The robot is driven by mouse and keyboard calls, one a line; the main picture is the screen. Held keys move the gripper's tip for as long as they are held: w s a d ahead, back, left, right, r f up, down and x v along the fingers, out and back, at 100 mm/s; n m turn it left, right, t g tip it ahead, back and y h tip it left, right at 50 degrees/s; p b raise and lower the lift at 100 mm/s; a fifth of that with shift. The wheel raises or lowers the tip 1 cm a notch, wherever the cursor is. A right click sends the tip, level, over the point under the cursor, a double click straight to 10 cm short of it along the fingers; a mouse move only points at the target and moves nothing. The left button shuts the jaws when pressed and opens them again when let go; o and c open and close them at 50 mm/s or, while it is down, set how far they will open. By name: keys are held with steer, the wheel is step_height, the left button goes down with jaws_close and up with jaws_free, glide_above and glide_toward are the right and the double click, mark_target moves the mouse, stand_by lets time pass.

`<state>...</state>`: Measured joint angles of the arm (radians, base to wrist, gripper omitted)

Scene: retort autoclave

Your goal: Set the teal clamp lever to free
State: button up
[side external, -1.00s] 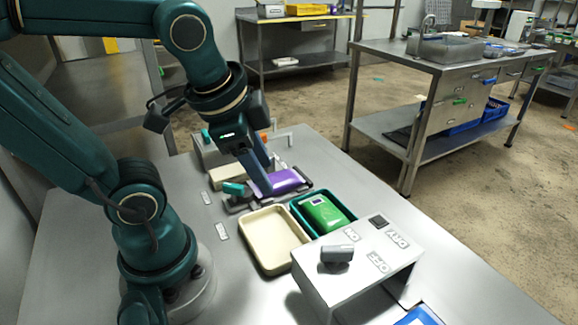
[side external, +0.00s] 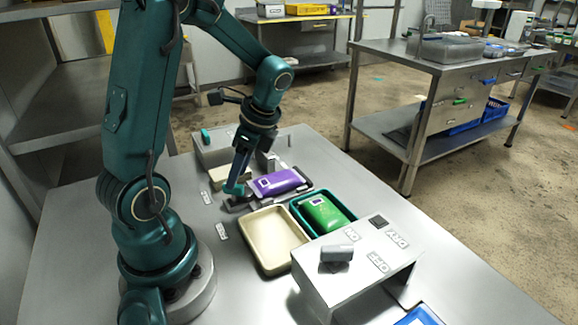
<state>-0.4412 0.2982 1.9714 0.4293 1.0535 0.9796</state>
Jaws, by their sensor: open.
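The teal clamp lever (side external: 232,189) is at the left end of the dark clamp fixture (side external: 238,205), partly hidden by my fingers. A purple pouch (side external: 280,182) lies in the fixture, to the right of the lever. My gripper (side external: 236,184) points down with its fingertips at the lever, overlapping it in the picture. It is open. I cannot tell whether the fingers touch the lever or stand around it. The lever's exact setting is hard to read at this size.
A cream tray (side external: 248,250) stands empty in front of the fixture. A teal tray (side external: 297,222) beside it holds a green pouch (side external: 324,214). A grey panel box (side external: 318,278) with a dark knob (side external: 337,253) stands front right. Another grey box (side external: 218,152) stands behind the fixture.

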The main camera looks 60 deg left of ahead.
mark_target(239, 191)
steer(key=shift+x, duration=1.5)
jaws_close()
